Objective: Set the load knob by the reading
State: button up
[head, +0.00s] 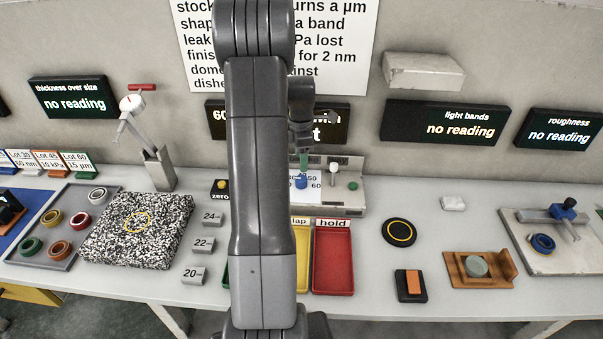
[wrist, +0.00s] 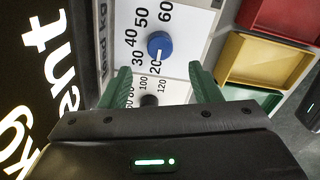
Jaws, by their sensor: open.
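The blue load knob (wrist: 159,45) sits on a white dial (wrist: 190,18) marked 20 to 60, with the label "load kg" partly visible. A pale mark on the knob points towards 20. My gripper (wrist: 163,80) is open and empty, its green fingers apart on either side of the view, just short of the knob. In the head view the knob (head: 301,182) shows beside my arm, with my gripper (head: 303,160) just above it. The dark display (head: 330,120) behind is mostly hidden by my arm; its text is only partly legible.
A second, dark knob (wrist: 150,101) with marks around 100 and 120 lies near my fingers. A red tray (head: 333,260) and a yellow one stand in front of the panel. The thickness (head: 73,97), light bands (head: 445,123) and roughness (head: 559,130) displays show "no reading".

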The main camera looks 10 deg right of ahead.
aim_at(301, 178)
notch_tip(301, 178, down, 8)
jog(key=shift+r+p, duration=0.2)
jog(key=shift+p, duration=0.3)
jog(key=shift+c, duration=0.5)
jog(key=c, duration=0.9)
